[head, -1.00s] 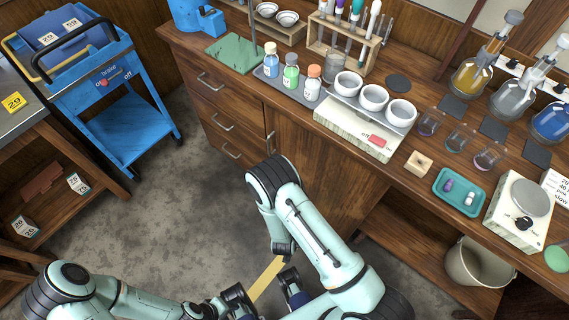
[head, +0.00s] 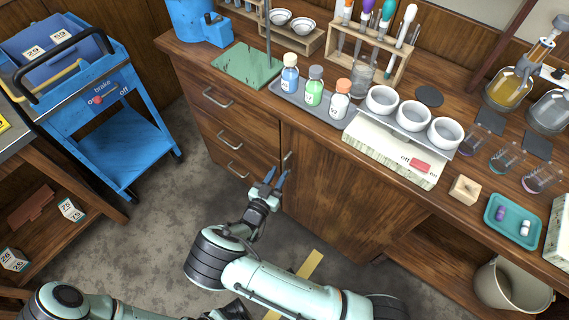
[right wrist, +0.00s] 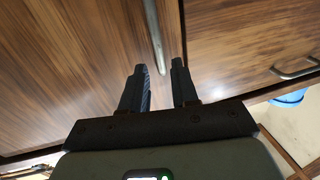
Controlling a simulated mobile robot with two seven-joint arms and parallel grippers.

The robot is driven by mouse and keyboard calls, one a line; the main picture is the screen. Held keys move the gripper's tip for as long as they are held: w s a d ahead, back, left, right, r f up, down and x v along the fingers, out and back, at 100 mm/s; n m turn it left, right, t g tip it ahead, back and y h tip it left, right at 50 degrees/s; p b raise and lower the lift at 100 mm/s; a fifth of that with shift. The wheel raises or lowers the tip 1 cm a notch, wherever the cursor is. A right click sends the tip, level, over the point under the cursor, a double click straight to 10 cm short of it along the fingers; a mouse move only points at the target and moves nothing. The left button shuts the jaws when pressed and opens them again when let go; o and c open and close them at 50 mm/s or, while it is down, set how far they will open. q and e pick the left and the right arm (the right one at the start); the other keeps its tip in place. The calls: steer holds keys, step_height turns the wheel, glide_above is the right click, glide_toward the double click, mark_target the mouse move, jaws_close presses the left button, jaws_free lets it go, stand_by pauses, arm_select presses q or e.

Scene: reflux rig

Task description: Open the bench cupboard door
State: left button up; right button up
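The bench cupboard door (head: 335,185) is a brown wood panel under the bench top, right of the drawers, and looks closed. Its upright metal handle (head: 287,160) is near the door's left edge. My right gripper (head: 275,178) is open and empty in front of that edge, just below the handle in the picture. In the right wrist view the handle (right wrist: 156,38) is ahead of the gap between the open fingers (right wrist: 160,82), not clearly between them. My left gripper (head: 232,312) is only partly in view at the bottom edge; its fingers are unclear.
Drawers with metal handles (head: 218,98) are left of the door. Bottles, bowls and a scale (head: 395,150) stand on the bench above. A blue cart (head: 125,150) is at the left and a bucket (head: 510,285) under the bench at the right.

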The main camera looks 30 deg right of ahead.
mark_target(284, 165)
steer(key=x, duration=0.5)
steer(key=shift+w+d, duration=0.1)
jaws_close()
